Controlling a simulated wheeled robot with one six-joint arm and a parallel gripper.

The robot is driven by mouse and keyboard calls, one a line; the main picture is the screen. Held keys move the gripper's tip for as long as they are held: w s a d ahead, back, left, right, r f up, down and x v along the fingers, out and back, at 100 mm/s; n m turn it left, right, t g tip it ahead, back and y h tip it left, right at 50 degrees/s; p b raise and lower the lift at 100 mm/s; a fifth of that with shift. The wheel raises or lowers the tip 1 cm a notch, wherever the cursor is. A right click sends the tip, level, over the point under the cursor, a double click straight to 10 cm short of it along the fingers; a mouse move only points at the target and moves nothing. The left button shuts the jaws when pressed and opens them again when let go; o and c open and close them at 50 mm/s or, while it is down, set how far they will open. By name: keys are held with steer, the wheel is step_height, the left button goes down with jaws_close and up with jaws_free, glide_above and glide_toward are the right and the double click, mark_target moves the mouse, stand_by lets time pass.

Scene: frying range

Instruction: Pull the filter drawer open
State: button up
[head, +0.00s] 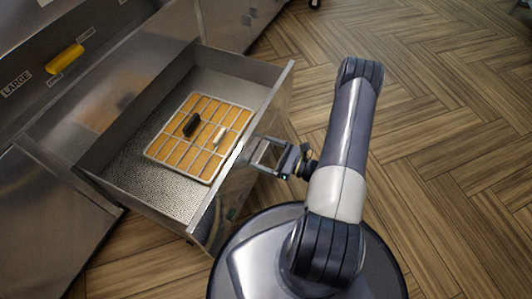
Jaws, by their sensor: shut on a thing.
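The filter drawer (150,208) is a metal drawer that stands well out from the steel cabinet front. Inside it lies a flat filter (172,158) with a pale grid frame and orange-tan panels. My gripper (250,153) is at the outer face of the drawer's front panel, near its top edge, and is shut on the drawer handle. The handle itself is mostly hidden by the gripper and the panel.
A dark piece (191,124) and a small whitish piece (219,135) lie on the filter. The wood floor (445,130) to the right is clear.

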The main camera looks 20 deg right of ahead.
steer(key=o, duration=1.1)
steer(key=p+v, duration=0.2)
steer(key=v, duration=0.8)
steer(key=shift+s+d+p, duration=0.25)
steer(key=shift+s+p, duration=0.05)
steer(key=shift+p, duration=0.05)
steer(key=shift+w, duration=0.1)
steer(key=shift+b+x, duration=1.35)
steer(key=shift+x, duration=4.05)
